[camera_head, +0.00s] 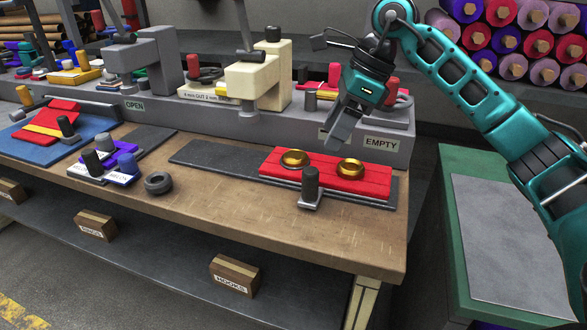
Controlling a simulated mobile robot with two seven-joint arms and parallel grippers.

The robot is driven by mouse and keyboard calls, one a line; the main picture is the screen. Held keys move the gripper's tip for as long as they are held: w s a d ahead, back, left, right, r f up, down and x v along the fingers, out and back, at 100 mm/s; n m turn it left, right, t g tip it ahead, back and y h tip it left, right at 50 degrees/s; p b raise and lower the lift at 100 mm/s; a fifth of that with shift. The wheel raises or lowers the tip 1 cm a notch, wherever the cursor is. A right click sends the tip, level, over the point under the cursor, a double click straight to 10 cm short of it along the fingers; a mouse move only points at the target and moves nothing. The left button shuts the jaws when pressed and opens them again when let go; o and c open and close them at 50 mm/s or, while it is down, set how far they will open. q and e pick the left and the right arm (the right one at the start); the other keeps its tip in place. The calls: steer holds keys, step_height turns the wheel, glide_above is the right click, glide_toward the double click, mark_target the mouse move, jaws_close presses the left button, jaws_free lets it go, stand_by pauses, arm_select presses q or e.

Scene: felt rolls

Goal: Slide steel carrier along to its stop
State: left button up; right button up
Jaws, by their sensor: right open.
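The steel carrier (308,204) looks like a small grey base with an upright black knob (311,180). It sits at the front edge of a red felt piece (335,181) on a long dark track plate (215,157). Two brass rings (295,159) rest on the felt. My right gripper (334,138) is open and empty, pointing down above and behind the felt, apart from the knob. The stop is not clearly distinguishable. My left gripper is out of view.
A grey ledge with an EMPTY label (381,143) runs behind the track. A cream press (262,75) and a grey press (148,60) stand on it. The track's left part is bare. A green cabinet (455,210) stands right.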

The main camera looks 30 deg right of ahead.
mark_target(313, 170)
steer(key=b+x, duration=0.1)
steer(key=x, duration=0.5)
steer(key=shift+s+a+f, duration=0.1)
steer(key=shift+a+f, duration=0.05)
steer(key=shift+f, duration=0.2)
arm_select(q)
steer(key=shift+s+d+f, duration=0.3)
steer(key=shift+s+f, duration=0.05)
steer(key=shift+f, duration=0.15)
arm_select(e)
steer(key=x, duration=0.6)
steer(key=c, duration=0.9)
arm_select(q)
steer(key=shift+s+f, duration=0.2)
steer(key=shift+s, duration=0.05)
arm_select(e)
jaws_close()
